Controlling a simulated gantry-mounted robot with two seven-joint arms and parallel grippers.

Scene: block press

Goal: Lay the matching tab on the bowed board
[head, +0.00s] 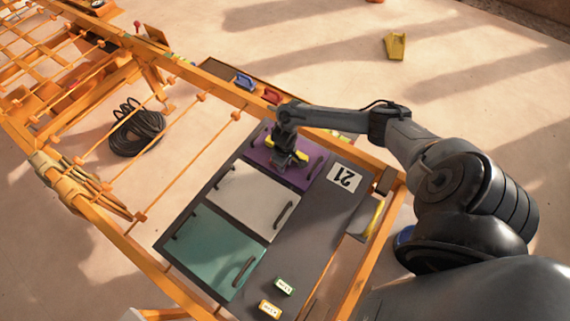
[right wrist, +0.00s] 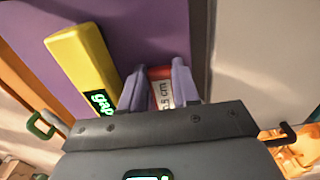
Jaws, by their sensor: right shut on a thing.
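My right gripper (head: 286,161) is over the purple board (head: 258,155) at the back of the grey bench. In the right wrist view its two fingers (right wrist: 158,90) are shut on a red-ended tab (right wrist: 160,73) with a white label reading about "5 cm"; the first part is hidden. I cannot tell whether the tab touches the board. A green-edged tab (head: 284,286) and an orange-edged tab (head: 269,309) lie at the bench's front. My left gripper is not in view.
A white board (head: 240,190) and a teal board (head: 210,250), each with a dark handle, lie in front of the purple one. A "21" plate (head: 345,178) is to the right. Orange rails surround the bench. A black cable coil (head: 136,130) lies on the floor.

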